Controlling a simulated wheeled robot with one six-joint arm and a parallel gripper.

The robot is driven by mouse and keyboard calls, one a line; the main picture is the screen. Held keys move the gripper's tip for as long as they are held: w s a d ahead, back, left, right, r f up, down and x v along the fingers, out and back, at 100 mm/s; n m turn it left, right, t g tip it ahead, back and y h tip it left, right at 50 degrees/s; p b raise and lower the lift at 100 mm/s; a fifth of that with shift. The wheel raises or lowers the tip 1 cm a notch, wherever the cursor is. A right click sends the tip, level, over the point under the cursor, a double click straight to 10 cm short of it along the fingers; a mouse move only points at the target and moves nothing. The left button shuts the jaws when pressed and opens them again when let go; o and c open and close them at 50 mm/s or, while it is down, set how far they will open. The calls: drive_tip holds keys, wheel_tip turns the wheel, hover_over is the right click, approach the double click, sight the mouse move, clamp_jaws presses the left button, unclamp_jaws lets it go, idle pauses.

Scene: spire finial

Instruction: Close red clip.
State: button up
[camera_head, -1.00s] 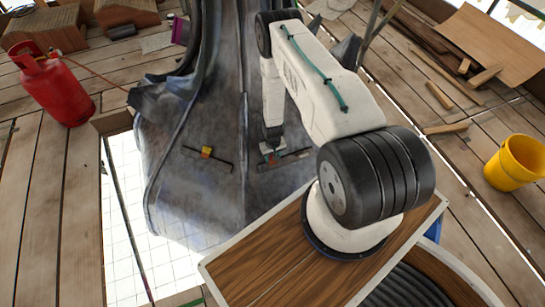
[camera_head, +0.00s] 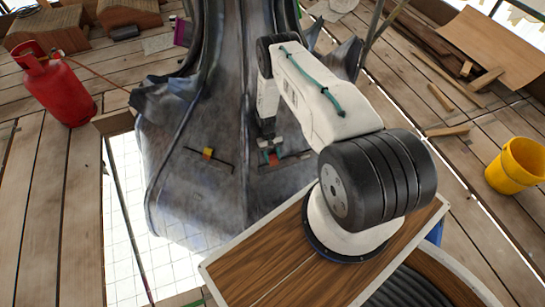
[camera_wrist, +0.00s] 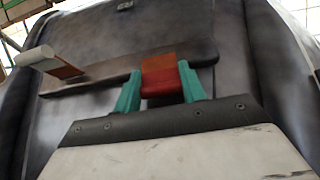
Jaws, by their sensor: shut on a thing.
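The red clip (camera_wrist: 162,76) sits between the two green fingers of my gripper (camera_wrist: 161,88) in the wrist view. The fingers are shut on its sides. Its upper face looks orange-red and its front face deeper red. In the head view my gripper (camera_head: 270,152) is at the dark strip (camera_head: 290,163) on the right facet of the grey spire, with a bit of red showing between the fingers. Whether the clip's lever is fully down cannot be told.
In the wrist view a beige and orange-brown flap (camera_wrist: 58,64) stands up left of the clip. In the head view, another strip with an orange-yellow clip (camera_head: 207,153) lies on the left facet. A red gas cylinder (camera_head: 58,90) and yellow bucket (camera_head: 514,164) stand well away.

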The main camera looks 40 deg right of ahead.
drive_tip(key=o, duration=1)
drive_tip(key=shift+r, duration=0.1)
drive_tip(key=v, duration=0.7)
drive_tip(key=shift+w+r, duration=0.2)
drive_tip(key=shift+r, duration=0.05)
